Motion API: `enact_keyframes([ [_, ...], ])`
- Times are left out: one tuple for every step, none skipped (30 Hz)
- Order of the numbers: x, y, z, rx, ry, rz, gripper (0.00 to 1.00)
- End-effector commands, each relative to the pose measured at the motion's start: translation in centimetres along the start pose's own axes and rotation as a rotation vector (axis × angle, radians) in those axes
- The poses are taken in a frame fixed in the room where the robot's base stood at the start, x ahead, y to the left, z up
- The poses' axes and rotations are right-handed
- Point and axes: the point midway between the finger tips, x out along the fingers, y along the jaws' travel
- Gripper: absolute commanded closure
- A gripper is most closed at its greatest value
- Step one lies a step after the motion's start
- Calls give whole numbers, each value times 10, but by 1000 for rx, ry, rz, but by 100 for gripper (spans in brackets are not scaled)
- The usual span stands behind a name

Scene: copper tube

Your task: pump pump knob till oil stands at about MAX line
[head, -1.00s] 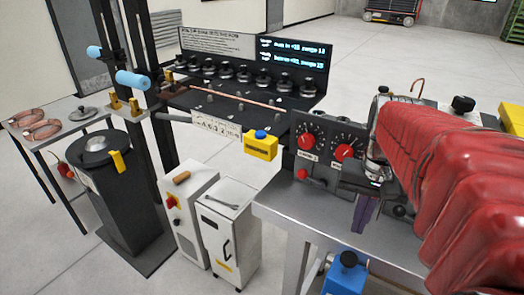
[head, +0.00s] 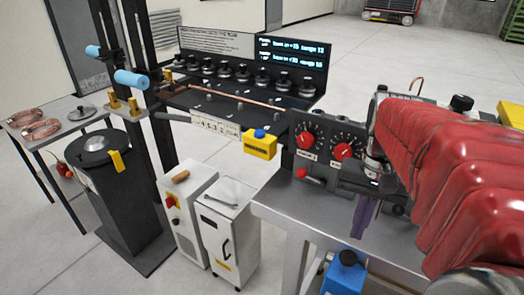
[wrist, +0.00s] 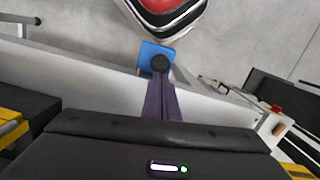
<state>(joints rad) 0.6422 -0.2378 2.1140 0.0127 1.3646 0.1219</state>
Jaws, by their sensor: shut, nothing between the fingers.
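A blue box (head: 338,278) with a black knob (head: 348,257) on top stands low in front of the grey bench. The knob also shows in the wrist view (wrist: 160,63), just beyond my fingertips. I take it for the pump knob, but no label is readable. My gripper (head: 359,234) has purple fingers, shut and empty, pointing down past the bench's front edge. In the wrist view its fingertips (wrist: 160,80) look close to the knob; I cannot tell whether they touch it. I can make out neither the oil nor the MAX line.
The grey bench (head: 290,205) carries a panel with red dials (head: 343,151) and a red-knobbed lever (head: 301,173). A yellow box with a blue button (head: 260,146) is left of it. White cabinets (head: 226,230) and a black drum (head: 118,205) stand further left.

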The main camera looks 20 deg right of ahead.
Motion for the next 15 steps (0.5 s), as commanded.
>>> enact_keyframes([
  [6, 0, 1, 0, -3, 0, 100],
  [9, 0, 1, 0, -2, 0, 100],
  [13, 0, 0, 0, -2, 0, 100],
  [16, 0, 1, 0, -3, 0, 100],
  [19, 0, 1, 0, -3, 0, 100],
  [24, 0, 0, 0, -3, 0, 100],
  [27, 0, 1, 0, -3, 0, 100],
  [30, 0, 1, 0, -3, 0, 100],
  [34, 0, 1, 0, -3, 0, 100],
  [37, 0, 1, 0, -3, 0, 100],
  [40, 0, 1, 0, -3, 0, 100],
  [43, 0, 0, 0, -2, 0, 100],
  [45, 0, 0, 0, -1, 0, 100],
  [47, 0, 0, 0, -2, 0, 100],
  [49, 0, 0, 0, -2, 0, 100],
])
